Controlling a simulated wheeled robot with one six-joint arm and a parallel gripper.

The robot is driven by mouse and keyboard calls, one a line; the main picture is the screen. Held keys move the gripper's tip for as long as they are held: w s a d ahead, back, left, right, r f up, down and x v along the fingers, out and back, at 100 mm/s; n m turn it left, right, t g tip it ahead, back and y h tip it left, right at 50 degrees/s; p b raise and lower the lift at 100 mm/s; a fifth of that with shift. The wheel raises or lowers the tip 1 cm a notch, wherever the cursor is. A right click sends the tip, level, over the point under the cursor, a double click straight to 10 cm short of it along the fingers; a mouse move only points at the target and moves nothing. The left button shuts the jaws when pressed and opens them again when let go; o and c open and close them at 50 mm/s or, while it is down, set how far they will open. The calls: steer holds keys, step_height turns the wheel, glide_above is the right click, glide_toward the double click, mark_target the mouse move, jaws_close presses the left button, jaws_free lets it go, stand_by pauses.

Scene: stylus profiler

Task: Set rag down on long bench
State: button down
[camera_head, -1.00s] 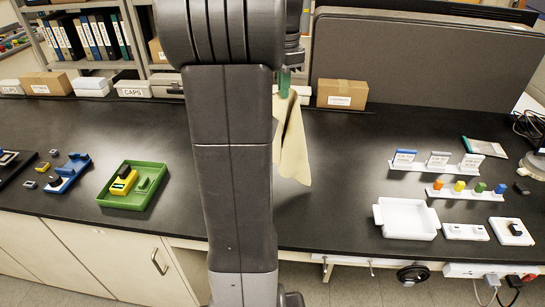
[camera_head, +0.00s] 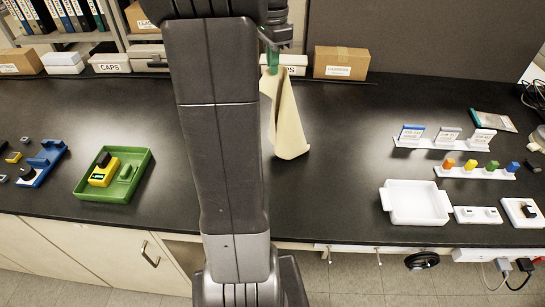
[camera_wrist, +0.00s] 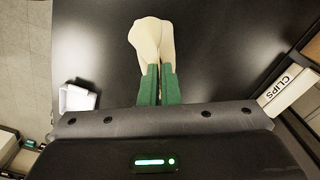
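The rag (camera_head: 287,122) is a pale yellow cloth that hangs down from my gripper (camera_head: 270,60) over the black bench in the head view. The long bench (camera_head: 345,125) has a black top. The rag's lower end shows in front of the bench top; I cannot tell if it touches.
A green tray (camera_head: 82,188) with a yellow device stands left. A white tray (camera_head: 415,222), small stands and colored blocks are at the right. Boxes, including a cardboard box (camera_head: 341,62), line the back. The bench between the rag and the white tray is clear.

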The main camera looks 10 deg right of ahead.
steer(key=shift+f+b, duration=1)
steer(key=shift+f, duration=0.4)
steer(key=w+d+r+n, duration=0.1)
steer(key=w+d+n, duration=0.15)
steer(key=w, duration=0.65)
steer(key=w+d+r+n, duration=0.1)
steer(key=w+d+n, duration=0.15)
steer(key=w, duration=0.55)
steer(key=shift+m, duration=0.4)
steer(key=s+a+f, duration=0.3)
steer(key=s+f, duration=0.5)
steer(key=s, duration=0.2)
steer(key=s+a+f, duration=0.2)
steer(key=s+f, duration=0.7)
steer(key=s, duration=0.1)
steer(key=s+a+f, duration=0.3)
steer(key=s+f, duration=0.6)
steer(key=s, duration=0.1)
steer(key=shift+a+f, duration=0.2)
steer(key=shift+a, duration=0.15)
steer(key=c, duration=1.2)
jaws_free()
